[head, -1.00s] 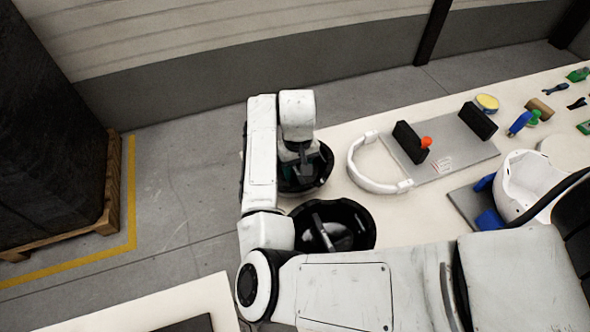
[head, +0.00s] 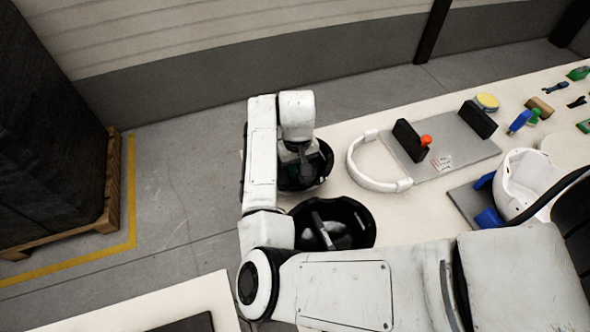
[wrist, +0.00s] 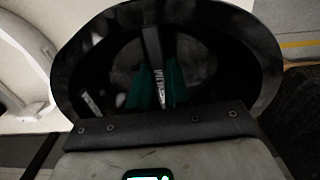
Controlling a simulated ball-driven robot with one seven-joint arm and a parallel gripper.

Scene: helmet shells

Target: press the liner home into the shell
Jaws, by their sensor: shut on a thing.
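Two black bowl-shaped liners lie at the left end of the white table. My gripper (head: 303,176) is down in the far liner (head: 322,170), mostly hidden by my arm. In the wrist view, the green fingertips (wrist: 158,88) are shut on the upright black strap across the same liner (wrist: 235,75). Part of a white label shows between the fingers. The near liner (head: 362,215) lies hollow side up with a similar strap across it. The white shell (head: 522,180) sits at the right between blue holders (head: 487,217) on a dark plate, partly covered by my body.
A white headband-like ring (head: 380,184) lies just right of the far liner. Behind it, a grey plate (head: 447,153) carries black blocks and an orange knob (head: 426,141). Small tools lie at the back right. A dark stack on a pallet (head: 108,215) stands on the floor at left.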

